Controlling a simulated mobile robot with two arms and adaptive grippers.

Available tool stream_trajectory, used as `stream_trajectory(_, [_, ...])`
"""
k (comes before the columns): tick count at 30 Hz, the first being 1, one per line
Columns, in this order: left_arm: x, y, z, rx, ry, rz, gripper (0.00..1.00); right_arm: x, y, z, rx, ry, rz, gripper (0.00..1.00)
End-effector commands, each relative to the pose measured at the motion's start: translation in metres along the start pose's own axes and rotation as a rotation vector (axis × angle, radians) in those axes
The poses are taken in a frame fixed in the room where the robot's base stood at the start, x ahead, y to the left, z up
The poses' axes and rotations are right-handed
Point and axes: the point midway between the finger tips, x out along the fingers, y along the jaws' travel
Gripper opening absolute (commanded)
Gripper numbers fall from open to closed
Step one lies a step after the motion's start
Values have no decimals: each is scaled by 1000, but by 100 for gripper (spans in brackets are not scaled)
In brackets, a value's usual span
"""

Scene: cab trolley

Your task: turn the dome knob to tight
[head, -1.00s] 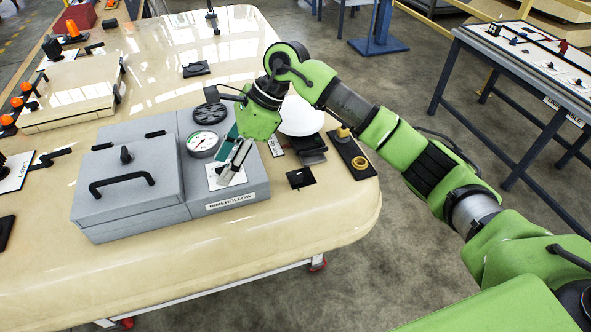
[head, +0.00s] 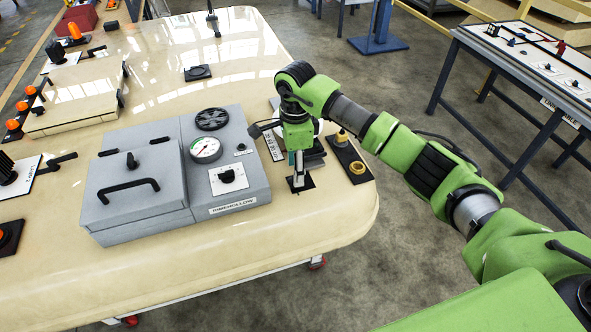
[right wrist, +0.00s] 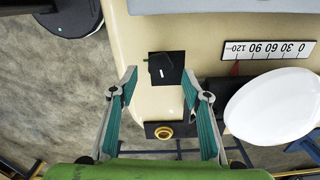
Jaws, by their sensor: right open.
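My right gripper (head: 298,184) points down over a small black square plate at the table's right side. In the right wrist view its jaws (right wrist: 160,84) are open and empty, one finger on each side. The square plate (right wrist: 172,66) lies beyond the fingertips, between them, and carries a low dark knob with a small white mark. A smooth white dome (right wrist: 272,106) lies to the right there, beside a white scale strip (right wrist: 268,49) marked 0 to 120. My arm mostly hides the dome in the head view. I cannot tell which knob the dome knob is. My left gripper is out of view.
A grey console (head: 205,205) with a gauge (head: 205,149), a handwheel (head: 211,119) and a black knob (head: 227,176) stands left of my gripper. The table's front strip is clear.

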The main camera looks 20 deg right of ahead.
Motion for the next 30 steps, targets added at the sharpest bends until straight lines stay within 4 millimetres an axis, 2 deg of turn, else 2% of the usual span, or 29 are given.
stream_trajectory(1, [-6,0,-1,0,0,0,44,6,2,1,-1,-1,4,44])
stream_trajectory(7, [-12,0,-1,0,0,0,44,28,0,0,0,-1,1,44])
stream_trajectory(17, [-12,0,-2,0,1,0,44,34,0,1,-1,-2,-1,44])
stream_trajectory(18, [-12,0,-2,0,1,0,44,34,0,1,-1,-2,-1,41])
stream_trajectory(22, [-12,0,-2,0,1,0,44,34,0,1,-1,-2,-1,7])
stream_trajectory(30, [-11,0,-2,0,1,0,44,34,0,0,8,-1,-1,5])
